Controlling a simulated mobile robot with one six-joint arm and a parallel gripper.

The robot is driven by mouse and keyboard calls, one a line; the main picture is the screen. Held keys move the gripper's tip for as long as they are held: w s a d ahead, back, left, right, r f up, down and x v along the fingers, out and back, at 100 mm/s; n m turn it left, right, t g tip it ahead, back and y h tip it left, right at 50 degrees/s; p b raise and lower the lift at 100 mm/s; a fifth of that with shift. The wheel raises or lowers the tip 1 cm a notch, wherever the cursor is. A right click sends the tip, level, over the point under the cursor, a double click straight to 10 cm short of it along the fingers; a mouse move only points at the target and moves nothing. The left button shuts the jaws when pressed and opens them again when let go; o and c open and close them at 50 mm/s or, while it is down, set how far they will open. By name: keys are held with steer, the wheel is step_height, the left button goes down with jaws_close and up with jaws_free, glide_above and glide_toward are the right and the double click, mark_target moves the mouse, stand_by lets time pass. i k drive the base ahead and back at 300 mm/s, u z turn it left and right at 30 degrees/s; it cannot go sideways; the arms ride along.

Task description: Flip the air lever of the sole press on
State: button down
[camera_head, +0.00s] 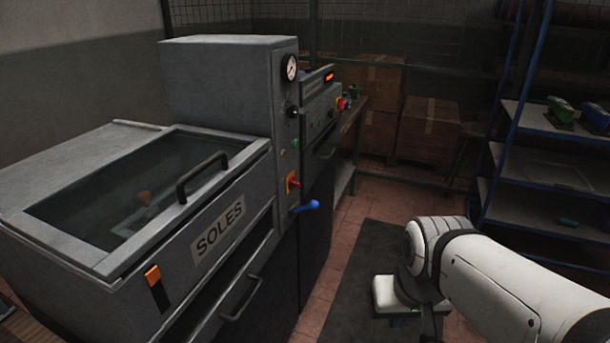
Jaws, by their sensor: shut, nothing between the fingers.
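The sole press (225,80) is a grey machine at left and centre, marked by a SOLES label (218,230). The air lever (306,206) has a blue handle that sticks out sideways, roughly level, low on the narrow control panel's side. A red-and-yellow switch (292,182) sits just above it, and a round gauge (291,68) sits at the panel's top. My white arm enters from the lower right, well apart from the lever. My gripper's fingers do not show; the arm's end runs down to the bottom edge.
The press's glass lid (130,190) is down, with a black handle (200,178). A second machine (322,110) stands behind the press. A dark mat (370,250) covers the floor between lever and arm. Blue-framed shelves (540,190) stand at right; cardboard boxes (425,130) are at the back.

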mark_target(314, 205)
steer(key=i, duration=0.9)
steer(key=z, duration=0.05)
